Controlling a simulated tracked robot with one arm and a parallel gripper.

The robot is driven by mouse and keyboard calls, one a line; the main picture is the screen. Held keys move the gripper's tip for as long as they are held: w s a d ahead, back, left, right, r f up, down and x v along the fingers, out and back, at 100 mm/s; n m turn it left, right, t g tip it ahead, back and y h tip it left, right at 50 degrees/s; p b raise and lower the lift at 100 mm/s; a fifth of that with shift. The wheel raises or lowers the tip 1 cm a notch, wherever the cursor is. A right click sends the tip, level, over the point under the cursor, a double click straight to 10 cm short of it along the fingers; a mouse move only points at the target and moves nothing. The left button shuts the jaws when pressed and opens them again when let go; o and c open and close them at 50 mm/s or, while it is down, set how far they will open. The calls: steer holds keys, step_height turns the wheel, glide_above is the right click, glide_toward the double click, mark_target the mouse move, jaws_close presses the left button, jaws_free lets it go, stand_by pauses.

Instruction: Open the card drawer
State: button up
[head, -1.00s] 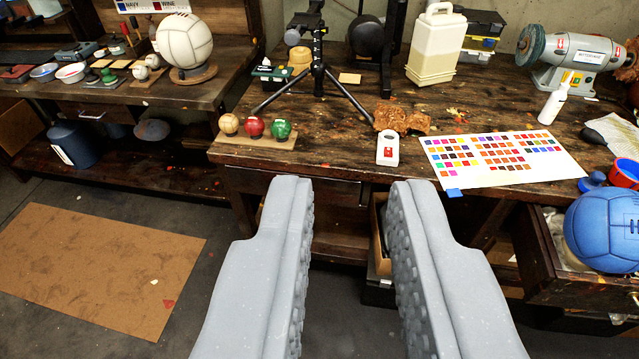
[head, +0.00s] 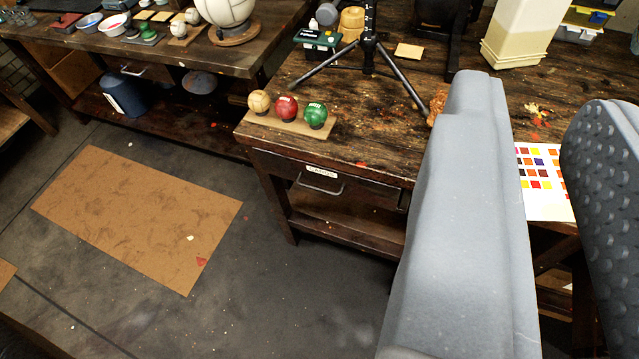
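A closed wooden drawer (head: 360,190) sits under the front edge of the workbench. It has a metal bar handle (head: 320,187) and a small white label too small to read surely. My gripper (head: 540,110) is open, with its two grey fingers wide apart and nothing between them. The fingers are at the right of the picture, to the right of the handle and not seen touching it.
A brown mat (head: 135,215) lies on the floor. The floor before the drawer is clear.

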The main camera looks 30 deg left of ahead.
mark_target(318, 188)
steer(key=shift+w, duration=0.1)
steer(key=w+a+f+n+b, duration=0.2)
steer(key=w+a+f+n, duration=0.1)
steer(key=w+f, duration=0.65)
steer(key=w+a+f+n+y+b, duration=0.1)
steer(key=w+a+f+n, duration=0.4)
steer(key=f, duration=0.7)
steer(key=w+a+f+n+b, duration=0.1)
steer(key=w+f+n+b, duration=0.1)
steer(key=w+f, duration=0.75)
steer(key=s+a+f+n+y+b, duration=0.15)
steer(key=a+f+n, duration=0.4)
steer(key=f, duration=1.15)
steer(key=w+a+f+n+y+b, duration=0.1)
steer(key=a+f+n+y+b, duration=0.3)
steer(key=f, duration=1.3)
steer(key=shift+n+g+h, duration=0.3)
steer(key=shift+n+h, duration=0.15)
steer(key=shift+n, duration=0.5)
steer(key=shift+a+r+b+x, duration=0.1)
steer(key=shift+a+b+x, duration=0.05)
steer(key=shift+x, duration=2.05)
steer(key=shift+a+r+b+x, duration=0.1)
steer(key=shift+b+x, duration=0.05)
steer(key=shift+x, duration=2.1)
steer(key=shift+a+b+x, duration=0.15)
steer(key=shift+x, duration=2.05)
steer(key=shift+s, duration=0.1)
jaws_close()
